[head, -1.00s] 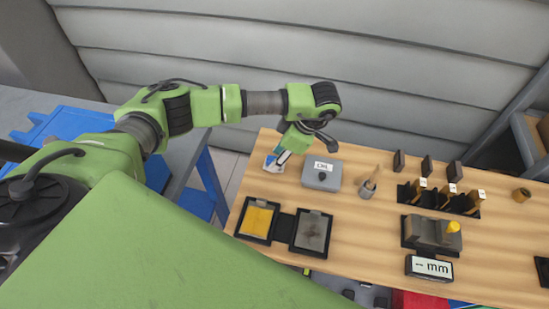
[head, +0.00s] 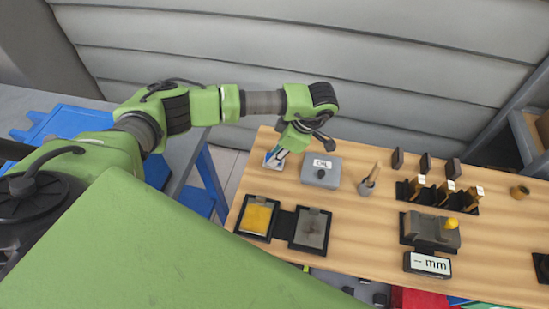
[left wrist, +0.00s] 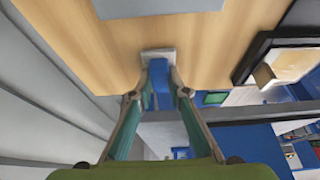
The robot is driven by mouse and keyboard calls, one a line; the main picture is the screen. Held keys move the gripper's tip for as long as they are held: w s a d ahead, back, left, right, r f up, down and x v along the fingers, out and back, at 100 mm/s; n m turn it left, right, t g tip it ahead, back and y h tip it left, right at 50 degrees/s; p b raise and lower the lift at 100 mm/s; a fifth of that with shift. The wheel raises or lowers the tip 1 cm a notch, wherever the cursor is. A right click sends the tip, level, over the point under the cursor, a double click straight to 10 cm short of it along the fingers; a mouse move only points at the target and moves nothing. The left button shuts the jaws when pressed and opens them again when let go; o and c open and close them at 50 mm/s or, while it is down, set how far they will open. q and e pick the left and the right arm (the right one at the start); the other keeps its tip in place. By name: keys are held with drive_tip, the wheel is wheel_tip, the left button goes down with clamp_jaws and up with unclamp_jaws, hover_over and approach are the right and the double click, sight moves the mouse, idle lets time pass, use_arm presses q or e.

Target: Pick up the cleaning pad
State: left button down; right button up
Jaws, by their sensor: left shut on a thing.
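The cleaning pad (head: 274,159) is a small blue block at the left back edge of the wooden table. I cannot tell whether the pad is clear of the holder. My right gripper is not in view.
A grey labelled box (head: 321,172) stands just right of my left gripper. A cup with a brush (head: 367,184) is further right. A yellow pad tray (head: 257,218) and a dark tray (head: 310,230) lie in front. A corrugated wall (head: 400,70) rises behind the table.

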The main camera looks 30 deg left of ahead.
use_arm(q)
drive_tip(key=shift+f, duration=0.1)
drive_tip(key=shift+r+b, duration=0.35)
drive_tip(key=shift+b, duration=0.1)
wheel_tip(320, 180, up, 2)
drive_tip(key=shift+w+r+b, duration=0.1)
drive_tip(key=shift+b, duration=0.9)
drive_tip(key=s+d+r+b, duration=0.2)
drive_tip(key=s+d+r, duration=0.7)
drive_tip(key=d+r, duration=0.1)
drive_tip(key=shift+s+d+b, duration=0.25)
drive_tip(key=shift+b, duration=0.15)
